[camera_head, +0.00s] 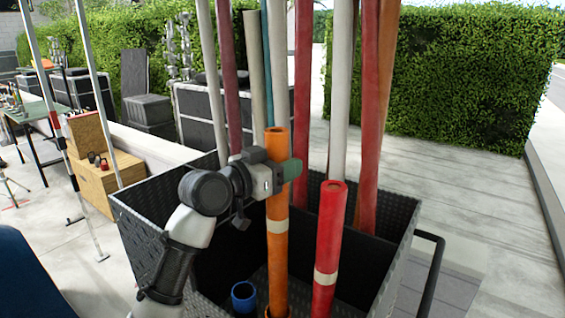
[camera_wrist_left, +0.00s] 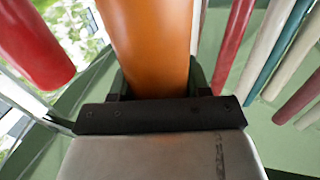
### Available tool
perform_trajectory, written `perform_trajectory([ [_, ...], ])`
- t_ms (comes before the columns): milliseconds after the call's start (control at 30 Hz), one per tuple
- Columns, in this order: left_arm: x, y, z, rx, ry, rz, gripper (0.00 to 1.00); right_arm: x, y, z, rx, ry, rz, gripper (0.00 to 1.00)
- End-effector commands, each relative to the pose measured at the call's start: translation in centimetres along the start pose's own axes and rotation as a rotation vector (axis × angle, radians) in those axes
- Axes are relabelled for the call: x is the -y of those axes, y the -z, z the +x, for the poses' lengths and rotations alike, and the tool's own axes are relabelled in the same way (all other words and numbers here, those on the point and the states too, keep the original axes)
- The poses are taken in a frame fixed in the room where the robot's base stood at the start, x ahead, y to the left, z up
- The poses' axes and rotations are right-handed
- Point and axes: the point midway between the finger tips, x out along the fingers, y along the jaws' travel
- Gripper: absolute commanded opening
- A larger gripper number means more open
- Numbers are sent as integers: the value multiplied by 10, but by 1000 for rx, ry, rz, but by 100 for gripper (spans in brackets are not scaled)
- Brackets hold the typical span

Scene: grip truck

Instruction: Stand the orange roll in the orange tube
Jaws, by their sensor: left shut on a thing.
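The orange roll (camera_head: 277,245) stands about upright in the front part of the dark bin, with a pale band around its middle. My left gripper (camera_head: 285,174) is shut on it near its top end. The left wrist view shows the orange roll (camera_wrist_left: 150,40) between the two dark fingers (camera_wrist_left: 155,84). The roll's lower end reaches the bottom edge of the head view, where an orange rim (camera_head: 267,313) just shows. I cannot tell how deep the roll sits in that orange tube. My right gripper is not in view.
A red roll (camera_head: 327,240) stands right of the orange one. An empty blue tube (camera_head: 243,297) is at the left. Several tall rolls stand at the back of the bin (camera_head: 140,222). A bent black handle (camera_head: 432,262) juts out at the right.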

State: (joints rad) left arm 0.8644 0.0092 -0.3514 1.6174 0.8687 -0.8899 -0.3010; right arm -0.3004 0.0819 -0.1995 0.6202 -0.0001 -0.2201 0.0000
Motion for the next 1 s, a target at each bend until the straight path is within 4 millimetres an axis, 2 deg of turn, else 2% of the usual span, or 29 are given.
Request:
perform_trajectory([
  [1000, 0, -52, 0, -2, 0, 2, 0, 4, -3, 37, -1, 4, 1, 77],
])
